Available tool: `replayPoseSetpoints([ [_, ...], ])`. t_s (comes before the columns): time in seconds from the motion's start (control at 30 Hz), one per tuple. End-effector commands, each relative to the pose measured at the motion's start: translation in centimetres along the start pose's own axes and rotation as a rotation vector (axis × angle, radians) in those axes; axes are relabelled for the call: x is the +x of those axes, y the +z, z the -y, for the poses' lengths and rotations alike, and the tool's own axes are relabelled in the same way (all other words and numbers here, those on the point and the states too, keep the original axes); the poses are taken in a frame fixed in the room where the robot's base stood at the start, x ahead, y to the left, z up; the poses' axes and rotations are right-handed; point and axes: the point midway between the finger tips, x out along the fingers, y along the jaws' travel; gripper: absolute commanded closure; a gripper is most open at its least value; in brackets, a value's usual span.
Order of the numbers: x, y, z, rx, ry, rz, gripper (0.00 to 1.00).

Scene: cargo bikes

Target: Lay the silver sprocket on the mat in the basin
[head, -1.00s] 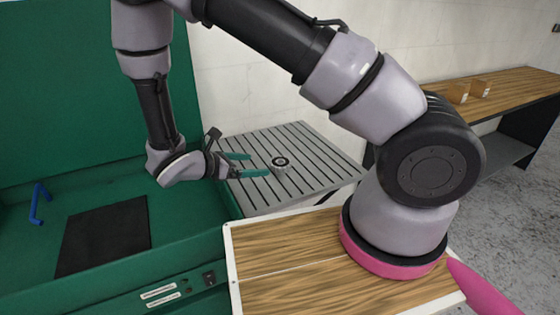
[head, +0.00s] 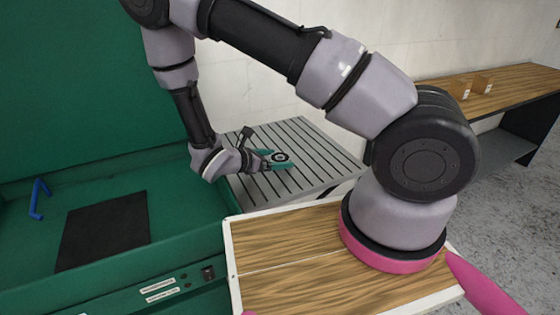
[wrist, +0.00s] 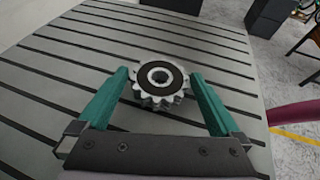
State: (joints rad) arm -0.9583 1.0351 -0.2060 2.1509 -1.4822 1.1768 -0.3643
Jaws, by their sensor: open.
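The silver sprocket (head: 280,157), with a dark ring around its centre hole, lies flat on the grey slotted table. In the wrist view the sprocket (wrist: 160,84) sits between the tips of my gripper's two green fingers. My gripper (head: 277,160) is open, with a finger on each side of the sprocket; a small gap shows at the right finger, and I cannot tell whether the left one touches. The black mat (head: 105,230) lies flat and bare on the floor of the green basin (head: 190,205), to the left.
The slotted table (head: 318,160) is otherwise clear around the sprocket. The basin's raised green wall stands between table and mat. A blue handle-like piece (head: 38,199) is at the basin's left. A wooden bench (head: 500,88) with small boxes stands at the back right.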

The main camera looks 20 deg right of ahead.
Motion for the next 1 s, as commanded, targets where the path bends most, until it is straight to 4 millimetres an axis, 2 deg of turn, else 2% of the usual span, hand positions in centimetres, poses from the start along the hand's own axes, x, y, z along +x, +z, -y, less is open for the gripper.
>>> replayPoseSetpoints([
  [0.2, 0.2, 0.0, 0.0, 0.000, 0.001, -0.001, 0.00],
  [0.27, 0.2, 0.0, 0.0, 0.000, 0.001, -0.001, 0.19],
  [0.3, 0.2, 0.0, 0.0, 0.000, 0.001, -0.001, 0.34],
  [0.47, 0.2, 0.0, 0.0, 0.000, 0.001, -0.001, 0.96],
  [0.5, 0.2, 0.0, 0.0, 0.001, 0.000, 0.000, 1.00],
  [0.77, 0.1, 0.3, 0.0, 0.002, 0.001, 0.000, 1.00],
  [0.87, -0.2, 0.9, -0.1, 0.004, 0.001, -0.001, 1.00],
  [1.0, -1.0, 2.7, -0.1, 0.005, 0.002, -0.002, 1.00],
])
